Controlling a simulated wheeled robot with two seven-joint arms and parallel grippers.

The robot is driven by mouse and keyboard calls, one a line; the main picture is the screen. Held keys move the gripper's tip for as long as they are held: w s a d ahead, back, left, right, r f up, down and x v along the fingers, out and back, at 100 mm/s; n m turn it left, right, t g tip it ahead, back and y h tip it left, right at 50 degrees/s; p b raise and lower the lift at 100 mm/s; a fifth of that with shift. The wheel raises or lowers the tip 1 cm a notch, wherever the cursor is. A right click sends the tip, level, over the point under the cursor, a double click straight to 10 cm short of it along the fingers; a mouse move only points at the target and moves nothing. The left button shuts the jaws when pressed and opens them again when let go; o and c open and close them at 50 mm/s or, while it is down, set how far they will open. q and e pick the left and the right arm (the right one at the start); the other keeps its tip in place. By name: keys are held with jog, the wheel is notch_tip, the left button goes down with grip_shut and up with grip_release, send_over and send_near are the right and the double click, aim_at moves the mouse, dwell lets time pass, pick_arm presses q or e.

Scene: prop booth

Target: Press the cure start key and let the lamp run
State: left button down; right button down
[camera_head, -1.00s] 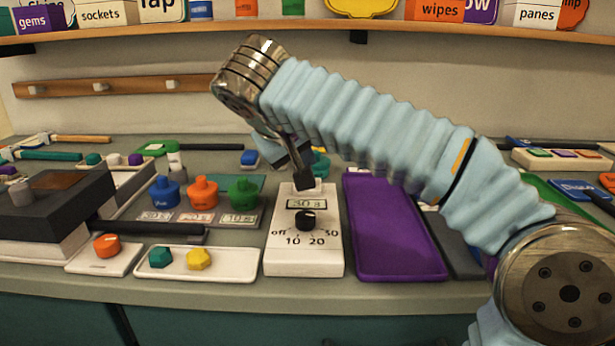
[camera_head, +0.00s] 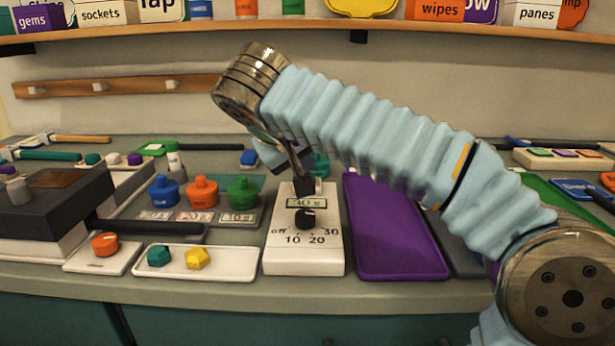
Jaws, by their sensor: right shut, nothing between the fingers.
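A white timer box (camera_head: 304,262) stands at the front middle of the bench. It has a small display (camera_head: 306,203) that seems to read 30 s. Below it is a black dial knob (camera_head: 306,219) with marks off, 10, 20 and 30. My right gripper (camera_head: 307,190) is shut and empty, pointing down at the top end of the box, just behind the display. A small pale part (camera_head: 318,187) shows beside its fingertips; I cannot tell if it is the start key or if they touch. No lamp is clearly identifiable. My left gripper is not in view.
A purple tray (camera_head: 392,262) lies right of the box. A white tray (camera_head: 225,274) with a teal and a yellow piece lies left. An orange knob (camera_head: 105,244) sits on a white base. Blue, orange and green bottles (camera_head: 242,191) stand behind. A dark block (camera_head: 45,212) is far left.

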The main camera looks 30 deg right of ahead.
jog(key=shift+f, duration=0.3)
jog(key=shift+r, duration=0.15)
dwell(0.3)
jog(key=shift+r+p, duration=0.8)
jog(key=shift+p, duration=0.05)
notch_tip(320, 180, up, 2)
jog(key=shift+r+p, duration=0.1)
jog(key=shift+p, duration=0.55)
jog(key=shift+r, duration=1.4)
